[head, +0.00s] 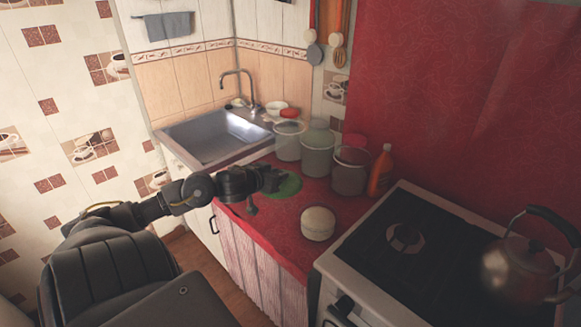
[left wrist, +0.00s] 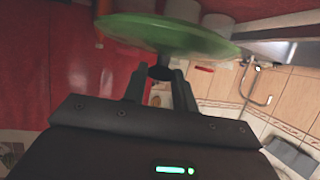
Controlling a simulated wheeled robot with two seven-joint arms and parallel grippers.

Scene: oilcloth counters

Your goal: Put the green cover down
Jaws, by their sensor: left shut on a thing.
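The green cover (head: 287,187) is a flat round lid with a dark knob. My left gripper (head: 274,181) is shut on its knob. In the left wrist view the cover (left wrist: 168,36) lies across the ends of the fingers (left wrist: 160,75), with the knob between them. In the head view the cover shows over the red counter (head: 262,225), in front of the containers. I cannot tell whether it touches the counter. My right gripper is not in view.
Several clear containers (head: 317,160) stand behind the cover, with an orange bottle (head: 381,172) at their right. A round cream item (head: 318,224) sits on the counter near the stove (head: 400,245). A kettle (head: 520,268) stands on the stove. The sink (head: 212,142) is at the left.

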